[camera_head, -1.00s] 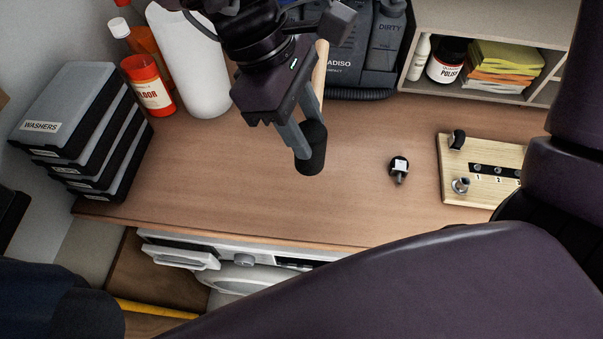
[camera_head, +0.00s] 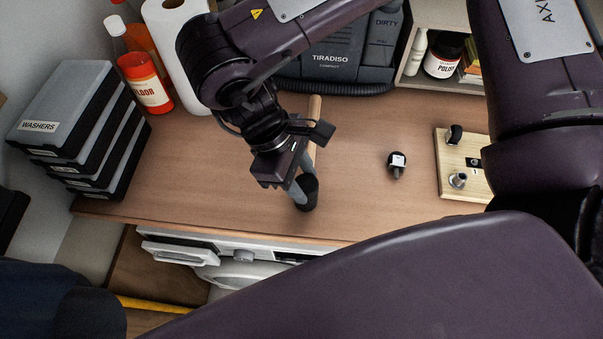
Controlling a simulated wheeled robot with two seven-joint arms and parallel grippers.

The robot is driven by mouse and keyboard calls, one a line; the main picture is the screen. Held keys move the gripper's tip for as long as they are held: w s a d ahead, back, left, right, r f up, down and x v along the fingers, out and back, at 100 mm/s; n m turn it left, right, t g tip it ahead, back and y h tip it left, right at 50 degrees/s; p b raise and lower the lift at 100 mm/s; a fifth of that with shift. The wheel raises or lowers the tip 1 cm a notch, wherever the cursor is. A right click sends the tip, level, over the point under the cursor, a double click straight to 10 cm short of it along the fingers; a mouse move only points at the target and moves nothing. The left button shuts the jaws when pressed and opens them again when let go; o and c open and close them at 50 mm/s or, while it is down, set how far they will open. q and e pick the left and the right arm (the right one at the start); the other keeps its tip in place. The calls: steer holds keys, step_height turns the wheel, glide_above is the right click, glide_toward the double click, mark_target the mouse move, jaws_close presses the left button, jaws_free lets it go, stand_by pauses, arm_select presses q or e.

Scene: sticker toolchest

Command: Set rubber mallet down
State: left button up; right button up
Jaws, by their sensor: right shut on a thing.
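The rubber mallet has a black head (camera_head: 309,190) and a pale wooden handle (camera_head: 314,118). Its head is low over the brown worktop (camera_head: 220,175), near the front edge, and the handle points to the back. I cannot tell whether the head touches the worktop. My right gripper (camera_head: 299,190) comes down from above and is shut on the mallet; the wrist and fingers hide part of it. My left gripper is not in view.
A small black and metal part (camera_head: 397,164) lies right of the mallet, and a wooden peg board (camera_head: 451,178) stands beyond it. Stacked washer cases (camera_head: 75,115), a red bottle (camera_head: 146,85) and a paper roll (camera_head: 172,60) stand left. The worktop between is clear.

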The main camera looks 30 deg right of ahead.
steer(key=shift+f, duration=0.15)
steer(key=o, duration=1.3)
steer(key=shift+c, duration=0.2)
